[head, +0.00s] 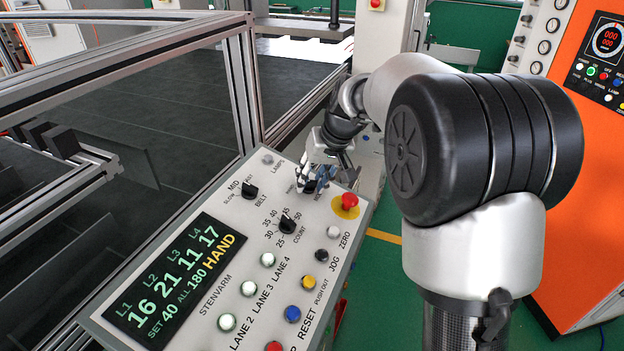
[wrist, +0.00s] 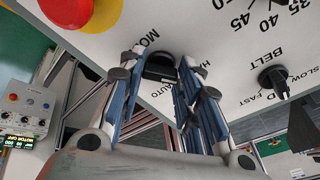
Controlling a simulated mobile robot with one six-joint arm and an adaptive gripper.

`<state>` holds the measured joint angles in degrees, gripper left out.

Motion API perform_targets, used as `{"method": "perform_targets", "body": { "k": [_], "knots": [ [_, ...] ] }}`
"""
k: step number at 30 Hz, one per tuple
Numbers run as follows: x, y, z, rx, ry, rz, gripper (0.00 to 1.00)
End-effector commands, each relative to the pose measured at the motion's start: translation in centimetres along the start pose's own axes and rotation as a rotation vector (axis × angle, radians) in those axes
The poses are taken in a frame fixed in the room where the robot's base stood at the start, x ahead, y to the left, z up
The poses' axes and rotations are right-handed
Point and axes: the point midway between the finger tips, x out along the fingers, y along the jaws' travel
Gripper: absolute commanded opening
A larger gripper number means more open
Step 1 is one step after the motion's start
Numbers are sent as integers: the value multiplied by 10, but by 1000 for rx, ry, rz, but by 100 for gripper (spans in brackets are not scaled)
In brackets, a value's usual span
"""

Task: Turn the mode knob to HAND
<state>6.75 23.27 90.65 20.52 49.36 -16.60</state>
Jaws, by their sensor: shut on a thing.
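The mode knob (wrist: 160,67) is black and sits on the light grey panel (wrist: 215,45). In the wrist view my gripper (wrist: 158,74) has its blue-padded fingers on either side of the knob, shut on it. Only parts of the labels beside it show, and I cannot read where its pointer stands. In the head view my gripper (head: 319,181) reaches down to the panel's top right and hides most of the knob. The panel's display (head: 175,276) shows HAND in yellow letters beside the lane numbers.
A red mushroom button (head: 346,201) stands close to my gripper. The count knob (head: 287,226) and belt knob (head: 249,191) are nearby, with several push buttons lower down. A metal-framed machine (head: 247,90) borders the panel. An orange cabinet (head: 590,150) stands at right.

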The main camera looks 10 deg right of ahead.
Motion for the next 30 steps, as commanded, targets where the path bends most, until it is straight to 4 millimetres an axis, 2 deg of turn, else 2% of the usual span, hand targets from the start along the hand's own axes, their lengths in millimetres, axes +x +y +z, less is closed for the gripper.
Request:
{"method": "perform_targets", "body": {
  "k": [6,7,15,25,30],
  "knots": [
    [0,0,0,-2,1,1,8],
    [0,0,0,-2,1,1,33],
    [0,0,0,-1,1,1,51],
    [-2,0,0,0,1,1,52],
    [-21,0,-1,0,5,2,52]
  ]
}}
